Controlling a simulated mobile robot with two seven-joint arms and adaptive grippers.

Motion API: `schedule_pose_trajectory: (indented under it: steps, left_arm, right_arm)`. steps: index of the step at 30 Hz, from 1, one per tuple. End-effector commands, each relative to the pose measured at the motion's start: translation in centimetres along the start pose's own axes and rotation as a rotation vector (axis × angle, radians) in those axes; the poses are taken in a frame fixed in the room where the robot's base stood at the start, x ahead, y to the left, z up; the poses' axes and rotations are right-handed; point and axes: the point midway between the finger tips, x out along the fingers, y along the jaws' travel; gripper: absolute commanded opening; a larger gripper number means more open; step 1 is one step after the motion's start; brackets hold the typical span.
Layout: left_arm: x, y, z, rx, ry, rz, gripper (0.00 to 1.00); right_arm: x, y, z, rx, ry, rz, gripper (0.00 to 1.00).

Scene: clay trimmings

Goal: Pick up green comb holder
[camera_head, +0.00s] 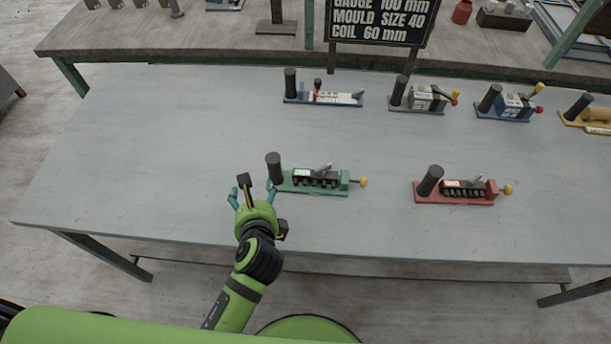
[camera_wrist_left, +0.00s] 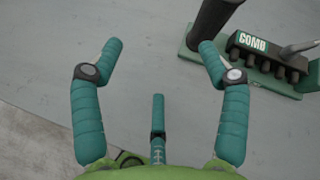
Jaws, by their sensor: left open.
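The green comb holder (camera_head: 322,182) lies on the table near its front edge, with a green base, a black upright handle at its left end and a yellow knob at its right. In the left wrist view it (camera_wrist_left: 272,62) shows at the upper right, labelled COMB, partly cut off by the frame. My left gripper (camera_head: 251,190) is open and empty, just left of the holder's black handle. In the wrist view my left gripper's fingertips (camera_wrist_left: 160,50) are spread over bare table, and the right finger overlaps the view of the holder's base edge. My right gripper is not in view.
A red holder (camera_head: 455,190) stands to the right. Blue (camera_head: 324,97), grey (camera_head: 421,98), another blue (camera_head: 507,105) and yellow (camera_head: 590,115) holders line the back. A black sign (camera_head: 380,20) stands behind. The table's (camera_head: 150,150) left side is clear.

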Motion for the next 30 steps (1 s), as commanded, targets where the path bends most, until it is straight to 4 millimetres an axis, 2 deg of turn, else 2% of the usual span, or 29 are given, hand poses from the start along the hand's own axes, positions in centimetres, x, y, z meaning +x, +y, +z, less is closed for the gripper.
schedule_pose_trajectory:
  steps: [3,6,9,17,24,30]
  left_arm:
    - [0.1,-3.0,0.2,0.300,-0.074,-0.073,0.75]
    - [0.0,-4.7,0.2,0.470,-0.121,-0.108,0.75]
    - [0.1,-5.5,0.2,0.552,-0.147,-0.122,0.75]
    - [2.6,-6.0,0.7,0.569,-0.152,-0.122,0.75]
    - [6.0,-6.5,1.1,0.566,-0.150,-0.122,0.75]
    - [6.8,-6.5,1.1,0.565,-0.148,-0.123,0.75]
  right_arm:
    - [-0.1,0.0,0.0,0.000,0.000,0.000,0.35]
    - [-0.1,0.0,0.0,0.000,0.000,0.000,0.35]
    - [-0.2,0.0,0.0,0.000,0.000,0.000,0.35]
    - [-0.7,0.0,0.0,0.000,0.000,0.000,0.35]
    - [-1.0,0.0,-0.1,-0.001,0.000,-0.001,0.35]
    - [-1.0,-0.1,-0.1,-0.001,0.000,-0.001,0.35]
